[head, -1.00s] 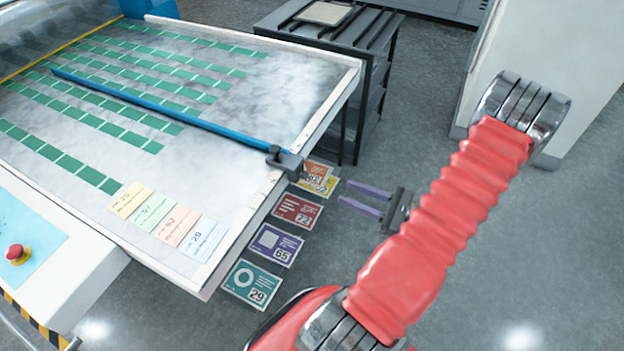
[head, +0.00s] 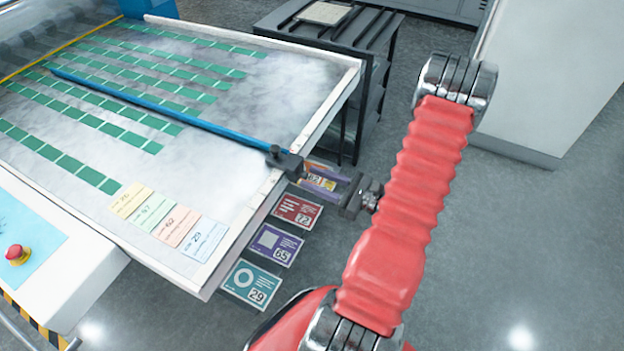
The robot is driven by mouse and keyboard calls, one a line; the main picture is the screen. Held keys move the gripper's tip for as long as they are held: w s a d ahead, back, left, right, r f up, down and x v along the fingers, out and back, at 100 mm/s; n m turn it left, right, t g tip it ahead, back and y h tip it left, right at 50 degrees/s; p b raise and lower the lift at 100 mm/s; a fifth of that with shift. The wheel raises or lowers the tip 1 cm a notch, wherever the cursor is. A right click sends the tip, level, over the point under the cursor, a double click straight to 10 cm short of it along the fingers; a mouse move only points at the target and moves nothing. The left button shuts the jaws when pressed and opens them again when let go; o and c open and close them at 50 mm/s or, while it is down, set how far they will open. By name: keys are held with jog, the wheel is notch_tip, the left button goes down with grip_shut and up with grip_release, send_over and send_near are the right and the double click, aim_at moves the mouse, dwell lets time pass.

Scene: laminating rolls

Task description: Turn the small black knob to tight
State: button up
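A small black clamp block (head: 286,163) sits at the near right end of the blue bar, on the table's edge. The small black knob cannot be told apart clearly from this block, and no tight marking is readable. My gripper (head: 307,173) is just right of the block, its two purple fingers pointing left toward it. The fingers are apart, with an orange and yellow card (head: 320,182) showing between them from below. Whether a fingertip touches the block cannot be told.
The blue bar (head: 170,114) crosses the pale table (head: 240,130) with green pieces on it. Coloured cards hang below the table's edge. A dark rack (head: 345,125) stands behind, a white cabinet (head: 545,90) at right. A red button (head: 16,252) is at left.

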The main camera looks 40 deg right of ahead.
jog(key=shift+w+a, duration=0.15)
jog(key=shift+w, duration=0.25)
jog(key=shift+c, duration=0.6)
